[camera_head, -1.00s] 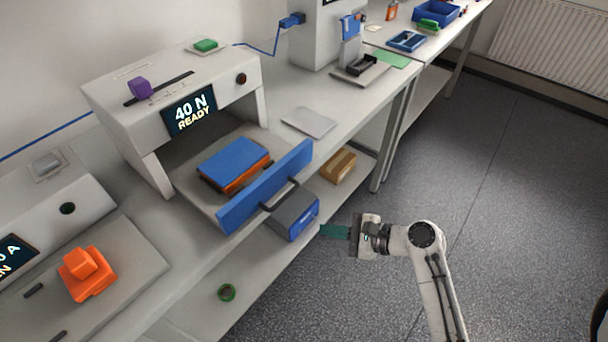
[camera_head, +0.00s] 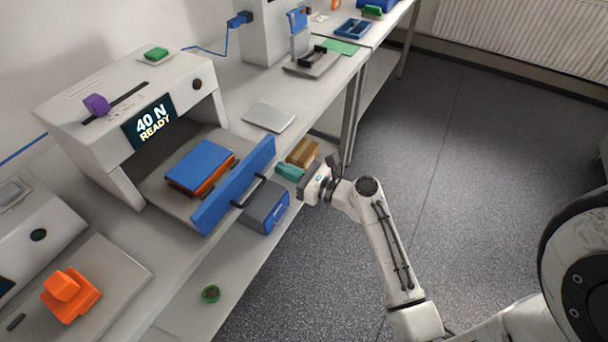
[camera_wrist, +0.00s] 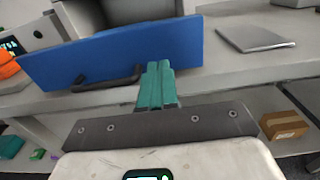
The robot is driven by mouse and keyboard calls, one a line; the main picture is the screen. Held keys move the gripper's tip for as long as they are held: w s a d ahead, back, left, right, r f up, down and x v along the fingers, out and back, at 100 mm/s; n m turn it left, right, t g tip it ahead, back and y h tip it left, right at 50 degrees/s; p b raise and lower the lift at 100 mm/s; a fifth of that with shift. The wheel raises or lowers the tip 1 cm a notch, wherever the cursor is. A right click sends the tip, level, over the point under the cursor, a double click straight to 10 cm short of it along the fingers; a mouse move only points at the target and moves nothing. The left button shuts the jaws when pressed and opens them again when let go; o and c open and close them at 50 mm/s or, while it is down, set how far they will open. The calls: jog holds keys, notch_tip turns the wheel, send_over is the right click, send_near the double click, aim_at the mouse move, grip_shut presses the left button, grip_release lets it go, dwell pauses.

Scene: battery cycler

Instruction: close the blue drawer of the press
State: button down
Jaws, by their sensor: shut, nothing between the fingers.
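The press (camera_head: 95,135) stands on the bench, its display reading "40 N READY". Its drawer is pulled out toward the front, with a blue front panel (camera_head: 234,187) and a dark handle (camera_head: 250,191). A blue and orange block (camera_head: 200,168) lies on the drawer's tray. My gripper (camera_head: 288,172) is shut and empty, its teal fingers just right of the panel in the head view. In the wrist view the fingers (camera_wrist: 158,84) point at the blue panel (camera_wrist: 110,55), right of its handle (camera_wrist: 105,84). I cannot tell whether they touch it.
A grey plate (camera_head: 268,117) lies on the bench right of the press. An orange object (camera_head: 70,295) sits on the left. The floor (camera_head: 450,220) at right is clear.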

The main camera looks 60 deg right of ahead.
aim_at(263, 161)
jog(key=shift+w, duration=2.05)
jog(key=shift+w, duration=0.1)
jog(key=w, duration=0.4)
jog(key=shift+w+a+p, duration=0.1)
jog(key=shift+w+p, duration=0.15)
jog(key=shift+p, duration=0.1)
